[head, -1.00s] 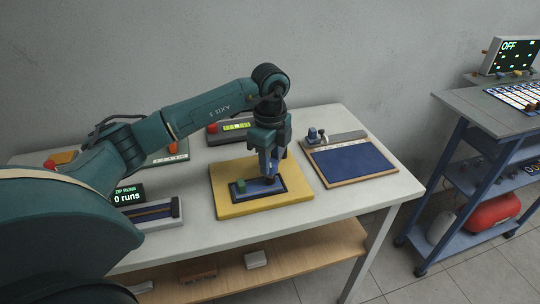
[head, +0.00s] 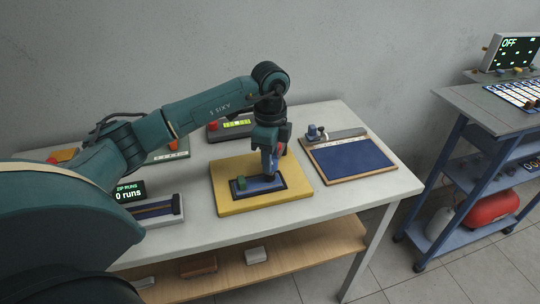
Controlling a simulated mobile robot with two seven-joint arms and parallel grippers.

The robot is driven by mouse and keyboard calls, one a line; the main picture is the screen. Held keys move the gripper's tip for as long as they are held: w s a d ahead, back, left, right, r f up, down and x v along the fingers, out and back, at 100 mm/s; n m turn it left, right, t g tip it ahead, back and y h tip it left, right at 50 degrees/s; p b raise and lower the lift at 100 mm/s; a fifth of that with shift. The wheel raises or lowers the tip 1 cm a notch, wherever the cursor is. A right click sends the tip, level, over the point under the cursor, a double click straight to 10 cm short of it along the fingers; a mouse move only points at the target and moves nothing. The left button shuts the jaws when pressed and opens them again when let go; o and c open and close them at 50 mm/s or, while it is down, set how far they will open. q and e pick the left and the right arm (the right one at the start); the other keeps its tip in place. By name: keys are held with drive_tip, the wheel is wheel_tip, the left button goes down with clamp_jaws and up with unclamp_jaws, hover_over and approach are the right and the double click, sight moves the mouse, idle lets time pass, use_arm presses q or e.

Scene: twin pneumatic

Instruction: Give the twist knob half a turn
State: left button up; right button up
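A yellow board (head: 228,206) lies on the table and carries a dark-framed blue plate (head: 256,188). A small green block (head: 240,183) stands on the plate's left part. My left gripper (head: 270,176) points straight down over the plate's right part, with its fingertips low at a small dark piece there. That piece may be the twist knob, but the fingers mostly hide it. The fingers overlap in this view, so their gap does not show. My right gripper is not in view.
A blue panel in a wooden frame (head: 348,179) lies to the right, with a small blue-grey part (head: 313,132) behind it. A display reading "0 runs" (head: 129,193) stands to the left. A separate blue cart (head: 465,150) stands at the right.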

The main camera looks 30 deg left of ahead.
use_arm(q)
drive_tip(key=shift+o, duration=0.9)
wheel_tip(320, 180, up, 13)
drive_tip(key=shift+r, duration=0.15)
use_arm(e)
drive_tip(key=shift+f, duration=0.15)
